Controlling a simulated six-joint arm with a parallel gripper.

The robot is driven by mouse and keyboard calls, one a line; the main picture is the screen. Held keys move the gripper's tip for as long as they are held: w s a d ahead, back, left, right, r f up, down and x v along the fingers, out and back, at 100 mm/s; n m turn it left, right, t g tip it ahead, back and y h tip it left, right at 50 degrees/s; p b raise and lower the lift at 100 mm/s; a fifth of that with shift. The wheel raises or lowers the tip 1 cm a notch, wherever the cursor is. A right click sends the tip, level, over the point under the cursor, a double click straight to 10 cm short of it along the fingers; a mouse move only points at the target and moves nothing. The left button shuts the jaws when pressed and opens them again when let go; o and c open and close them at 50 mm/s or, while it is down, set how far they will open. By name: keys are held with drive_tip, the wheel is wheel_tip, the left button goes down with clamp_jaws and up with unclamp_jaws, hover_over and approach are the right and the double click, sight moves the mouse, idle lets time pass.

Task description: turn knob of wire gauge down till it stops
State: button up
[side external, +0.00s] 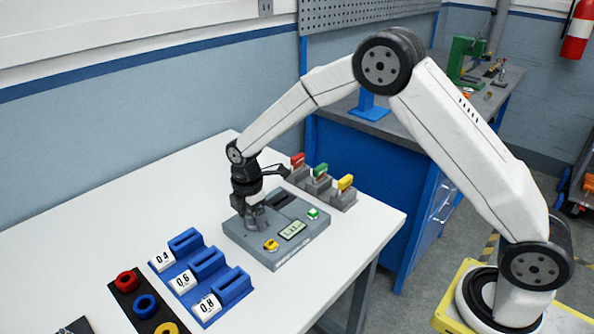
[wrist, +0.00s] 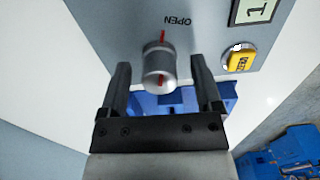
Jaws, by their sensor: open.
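The wire gauge (side external: 285,254) is a grey box on the white table. In the wrist view its grey panel (wrist: 110,30) carries the word OPEN above the knob. The knob (wrist: 159,66) is a silver cylinder with a red line on its top. My gripper (wrist: 158,72) is open, with one dark finger on each side of the knob and a visible gap on both sides. In the side view my gripper (side external: 254,222) is over the left part of the gauge and hides the knob. The display (side external: 292,229) is lit, but its reading is too small to be sure of.
A yellow button (side external: 271,245) and a green button (side external: 313,213) sit on the gauge. Blue holders (side external: 207,262) marked 0.4, 0.6 and 0.8 stand in front. Red, green and yellow-topped grey blocks (side external: 319,180) stand behind. A black strip with coloured rings (side external: 146,305) lies at the front left.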

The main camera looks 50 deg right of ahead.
clamp_jaws()
